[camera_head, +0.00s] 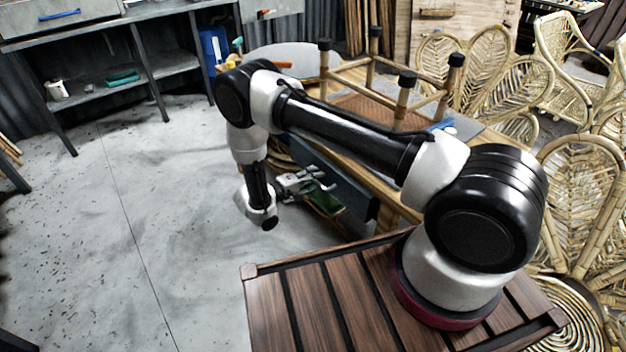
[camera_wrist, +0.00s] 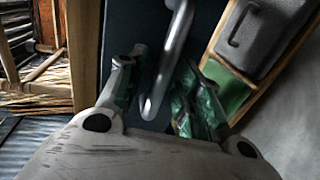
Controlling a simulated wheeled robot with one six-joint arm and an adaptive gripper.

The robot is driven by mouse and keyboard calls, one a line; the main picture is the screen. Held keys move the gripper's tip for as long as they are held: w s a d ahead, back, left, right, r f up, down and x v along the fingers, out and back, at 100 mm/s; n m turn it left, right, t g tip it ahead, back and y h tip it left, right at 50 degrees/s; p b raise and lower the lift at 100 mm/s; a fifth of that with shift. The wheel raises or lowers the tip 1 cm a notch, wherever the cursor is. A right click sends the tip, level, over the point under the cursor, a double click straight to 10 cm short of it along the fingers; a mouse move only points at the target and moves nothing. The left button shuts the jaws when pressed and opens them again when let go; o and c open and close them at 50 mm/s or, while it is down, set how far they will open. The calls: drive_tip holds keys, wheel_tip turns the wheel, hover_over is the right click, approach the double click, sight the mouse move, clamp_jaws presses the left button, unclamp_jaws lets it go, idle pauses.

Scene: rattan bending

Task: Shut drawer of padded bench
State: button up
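The padded bench (camera_head: 404,208) stands beyond my base, partly hidden by my arm. A dark panel (camera_head: 345,188) shows on its side, and it also shows in the wrist view (camera_wrist: 140,28). A bent grey metal handle (camera_wrist: 172,62) stands out in front of that panel. A wood-edged, green-lined drawer (camera_wrist: 228,88) shows at right, and its green part also shows in the head view (camera_head: 327,203). My gripper (camera_head: 318,180) is beside the panel. In the wrist view its fingers (camera_wrist: 158,90) are apart, with the handle between them. Whether they touch it is unclear.
A grey moulded piece (camera_wrist: 262,38) lies in the drawer. An upturned stool frame (camera_head: 390,95) rests on the bench. Rattan chairs (camera_head: 580,190) crowd the right. A metal shelf table (camera_head: 120,75) stands at the back left. The concrete floor (camera_head: 150,200) at left is clear.

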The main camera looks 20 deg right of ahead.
clamp_jaws()
drive_tip(key=shift+d, duration=0.1)
drive_tip(key=shift+r+x, duration=0.2)
drive_tip(key=shift+x, duration=0.85)
drive_tip(key=shift+d, duration=0.1)
drive_tip(key=shift+o, duration=0.8)
unclamp_jaws()
drive_tip(key=shift+w, duration=0.1)
